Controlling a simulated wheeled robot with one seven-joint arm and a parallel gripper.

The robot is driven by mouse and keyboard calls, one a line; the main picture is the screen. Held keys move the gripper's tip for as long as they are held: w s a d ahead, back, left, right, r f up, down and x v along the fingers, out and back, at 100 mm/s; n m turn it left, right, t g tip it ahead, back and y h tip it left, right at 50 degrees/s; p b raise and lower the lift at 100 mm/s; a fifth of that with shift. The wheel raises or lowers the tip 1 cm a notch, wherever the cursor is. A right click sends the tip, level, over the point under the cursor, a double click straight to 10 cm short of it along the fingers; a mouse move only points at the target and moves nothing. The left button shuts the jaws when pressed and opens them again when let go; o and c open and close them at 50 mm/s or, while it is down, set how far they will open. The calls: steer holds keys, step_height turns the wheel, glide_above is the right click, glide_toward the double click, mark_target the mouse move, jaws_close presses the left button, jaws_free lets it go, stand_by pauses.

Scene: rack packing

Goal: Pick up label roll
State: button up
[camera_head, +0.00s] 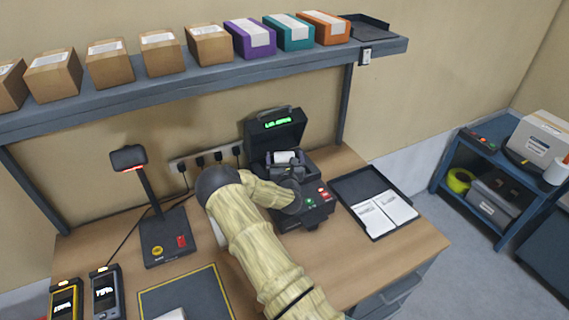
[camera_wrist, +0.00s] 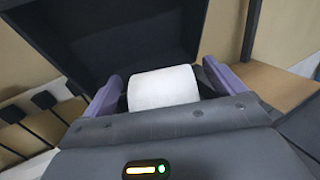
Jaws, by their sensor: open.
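The white label roll (camera_head: 287,157) sits inside the open black label printer (camera_head: 257,150), under its raised lid. In the wrist view the label roll (camera_wrist: 163,90) is in the middle, with its lower part hidden behind my gripper body. My gripper (camera_wrist: 161,78) is open, with one purple-grey finger on each side of the roll. I cannot tell whether either finger touches the roll. In the head view my gripper (camera_head: 287,167) is at the printer opening, partly hidden by my arm.
A scanner stand (camera_head: 160,225) is left of my arm, and a black tray with papers (camera_head: 380,208) lies right of the printer. A shelf (camera_head: 200,73) with boxes runs above. Two handheld devices (camera_head: 105,290) stand at front left. The printer lid (camera_wrist: 130,45) rises close behind the roll.

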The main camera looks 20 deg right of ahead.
steer(key=c, duration=1.4)
steer(key=shift+r, duration=0.1)
steer(key=shift+s+r+b, duration=0.15)
steer(key=shift+b, duration=0.4)
step_height(320, 180, up, 6)
steer(key=b, duration=0.2)
steer(key=shift+r+b, duration=0.1)
steer(key=shift+b, duration=0.3)
steer(key=s+b, duration=0.5)
steer(key=s, duration=1.4)
steer(key=shift+s+d+r, duration=0.2)
steer(key=shift+s+d, duration=0.15)
steer(key=shift+s, duration=0.05)
